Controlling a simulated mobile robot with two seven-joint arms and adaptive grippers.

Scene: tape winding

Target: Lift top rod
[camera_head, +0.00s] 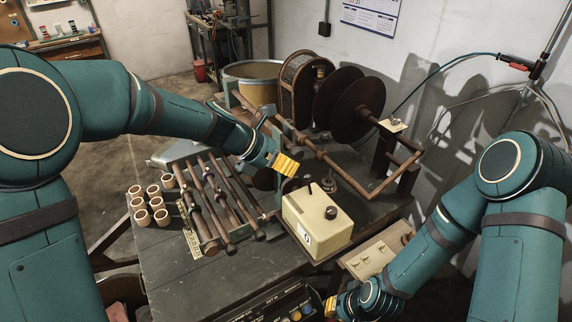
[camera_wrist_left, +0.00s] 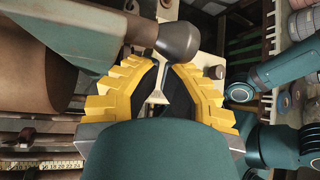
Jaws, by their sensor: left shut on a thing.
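My left gripper (camera_head: 287,165), with yellow ribbed fingers, is at the wooden-brown and metal rod frame on the bench, just above the cream box. In the left wrist view its fingers (camera_wrist_left: 168,80) are closed in around a narrow metal part. The grip itself is partly hidden by the fingers. My right gripper (camera_head: 331,305) is low at the bottom edge beside the control panel; only a bit of its yellow finger shows.
A cream box (camera_head: 317,222) with a black knob stands on the dark bench (camera_head: 178,270). Several rods (camera_head: 215,200) lie in a rack, with several small cream-coloured rolls (camera_head: 139,204) to the left. Large dark discs (camera_head: 357,108) stand behind. A switch panel (camera_head: 377,250) is at the front right.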

